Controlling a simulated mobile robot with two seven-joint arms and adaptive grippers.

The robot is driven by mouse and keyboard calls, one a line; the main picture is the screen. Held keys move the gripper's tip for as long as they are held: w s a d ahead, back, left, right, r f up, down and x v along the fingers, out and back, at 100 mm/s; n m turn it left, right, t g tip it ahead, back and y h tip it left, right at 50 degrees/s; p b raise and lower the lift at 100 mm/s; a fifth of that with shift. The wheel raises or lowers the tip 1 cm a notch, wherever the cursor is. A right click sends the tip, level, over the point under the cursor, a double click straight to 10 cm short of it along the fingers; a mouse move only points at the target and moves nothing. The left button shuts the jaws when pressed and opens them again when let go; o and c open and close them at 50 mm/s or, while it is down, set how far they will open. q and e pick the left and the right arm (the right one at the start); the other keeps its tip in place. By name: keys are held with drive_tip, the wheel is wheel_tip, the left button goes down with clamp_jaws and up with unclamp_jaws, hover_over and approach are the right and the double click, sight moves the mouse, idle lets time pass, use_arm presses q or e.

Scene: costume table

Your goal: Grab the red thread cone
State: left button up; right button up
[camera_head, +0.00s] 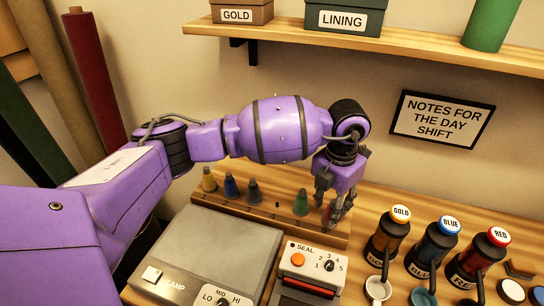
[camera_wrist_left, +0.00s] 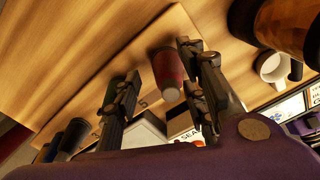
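The red thread cone (camera_wrist_left: 168,72) shows between the two fingers of my left gripper (camera_wrist_left: 160,62) in the left wrist view. The fingers are apart, with a clear gap on the cone's left; the right finger is close to it, and I cannot tell whether it touches. In the head view the left gripper (camera_head: 329,205) points down over the right end of the wooden cone rack (camera_head: 265,211). There the red cone (camera_head: 327,212) is mostly hidden behind the fingers. My right gripper is in neither view.
A green cone (camera_head: 301,203) stands just left of the gripper. Dark grey (camera_head: 254,191), blue (camera_head: 231,186) and tan (camera_head: 209,181) cones stand further left. The sealer box (camera_head: 312,263) and grey lamp box (camera_head: 215,250) are in front. Dispensers, including the red one (camera_head: 482,262), stand right.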

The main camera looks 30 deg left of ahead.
use_arm(q)
wheel_tip(320, 180, down, 2)
drive_tip(key=shift+f, duration=0.25)
drive_tip(key=shift+r, duration=0.1)
clamp_jaws()
